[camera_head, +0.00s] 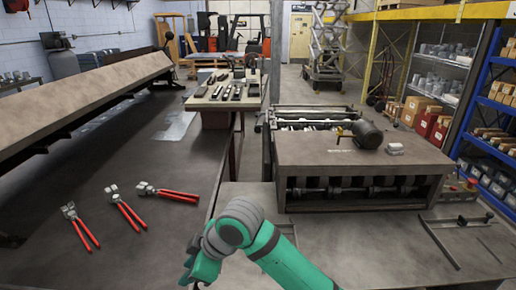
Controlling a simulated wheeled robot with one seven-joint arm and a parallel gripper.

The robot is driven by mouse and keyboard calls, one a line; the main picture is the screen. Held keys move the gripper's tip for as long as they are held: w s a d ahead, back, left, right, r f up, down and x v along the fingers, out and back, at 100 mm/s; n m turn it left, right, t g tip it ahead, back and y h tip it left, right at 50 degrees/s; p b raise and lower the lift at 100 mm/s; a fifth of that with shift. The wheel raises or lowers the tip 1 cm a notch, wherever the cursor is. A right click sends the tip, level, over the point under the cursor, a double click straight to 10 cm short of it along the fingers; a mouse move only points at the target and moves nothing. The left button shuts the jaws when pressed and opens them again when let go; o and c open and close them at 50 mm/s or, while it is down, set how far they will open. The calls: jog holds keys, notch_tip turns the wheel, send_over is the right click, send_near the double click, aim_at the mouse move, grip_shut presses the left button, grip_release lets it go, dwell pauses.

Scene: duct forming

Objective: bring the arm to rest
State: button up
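My arm comes in from the bottom of the head view, teal with a grey wrist joint. My gripper (190,275) is at the bottom, near the right edge of the dark metal workbench (150,240). It points down and to the left. Its fingers are small and partly cut off by the frame's lower edge, so I cannot tell whether they are open or shut. No object shows in it.
Several red-handled pliers (125,212) lie on the workbench to the left of my gripper. A long beam (75,95) runs behind them. A forming machine (350,160) stands to the right of my arm. A small tool table (225,103) is farther back. Shelves (490,140) line the right.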

jog(key=w+a+r+m+t+y, duration=0.2)
jog(key=a+r+m+t+y, duration=0.15)
jog(key=a+y, duration=0.45)
jog(key=s+d+f+m+t+h, duration=0.55)
jog(key=f+m, duration=0.25)
jog(key=f, duration=0.2)
jog(key=s+d+f+m+t+h, duration=0.5)
jog(key=d+f+m+t, duration=0.15)
jog(key=f+m, duration=0.25)
jog(key=s+d+f+n+g+h, duration=0.1)
jog(key=s+d, duration=0.5)
jog(key=s, duration=0.6)
jog(key=s+d+f+n+g+h, duration=0.1)
jog(key=s+d, duration=0.5)
jog(key=s, duration=0.6)
jog(key=shift+d+f+n+h, duration=0.4)
jog(key=shift+f+n+h, duration=0.25)
jog(key=shift+h, duration=0.4)
